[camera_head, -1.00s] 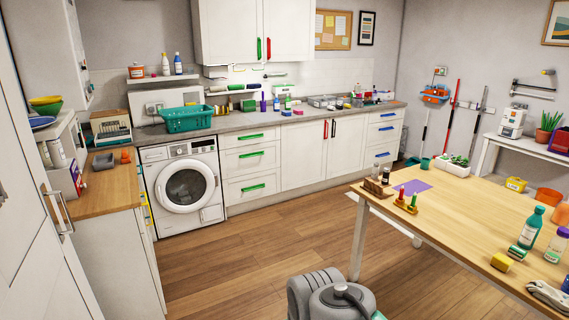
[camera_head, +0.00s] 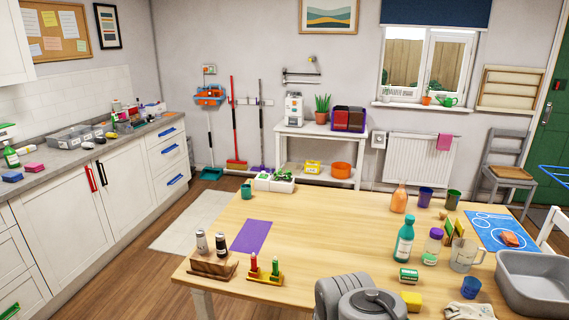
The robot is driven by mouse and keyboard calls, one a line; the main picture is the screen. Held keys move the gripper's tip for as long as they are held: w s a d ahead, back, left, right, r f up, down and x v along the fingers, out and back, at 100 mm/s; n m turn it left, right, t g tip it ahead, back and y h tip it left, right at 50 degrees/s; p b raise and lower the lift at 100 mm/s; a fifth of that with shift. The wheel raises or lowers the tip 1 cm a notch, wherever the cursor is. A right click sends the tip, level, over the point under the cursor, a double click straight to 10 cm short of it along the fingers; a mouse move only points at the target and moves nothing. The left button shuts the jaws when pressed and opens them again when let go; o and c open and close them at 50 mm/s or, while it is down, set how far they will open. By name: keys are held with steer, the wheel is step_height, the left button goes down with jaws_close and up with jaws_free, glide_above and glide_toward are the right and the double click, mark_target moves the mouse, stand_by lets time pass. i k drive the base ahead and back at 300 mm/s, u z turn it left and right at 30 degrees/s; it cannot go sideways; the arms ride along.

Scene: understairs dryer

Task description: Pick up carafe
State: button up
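A clear, see-through jug with a handle (camera_head: 465,254), the thing here that looks most like the carafe, stands upright on the wooden table (camera_head: 330,236) at the right. It is left of a grey basin (camera_head: 530,287) and behind a small blue cup (camera_head: 471,288). A jar with a purple lid (camera_head: 432,246) stands to its left. Grey rounded parts of my own body show at the bottom middle. My gripper is not in view, so its state and its place relative to the jug do not show.
A teal bottle (camera_head: 404,240), a green-and-white box (camera_head: 408,275) and a yellow sponge (camera_head: 411,300) stand left of the jug. An orange bottle (camera_head: 399,198) and dark cups are behind. The table's middle, beside a purple mat (camera_head: 251,236), is clear.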

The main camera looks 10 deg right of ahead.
mark_target(399, 197)
steer(key=z, duration=0.45)
steer(key=i, duration=2.2)
steer(key=z, duration=0.25)
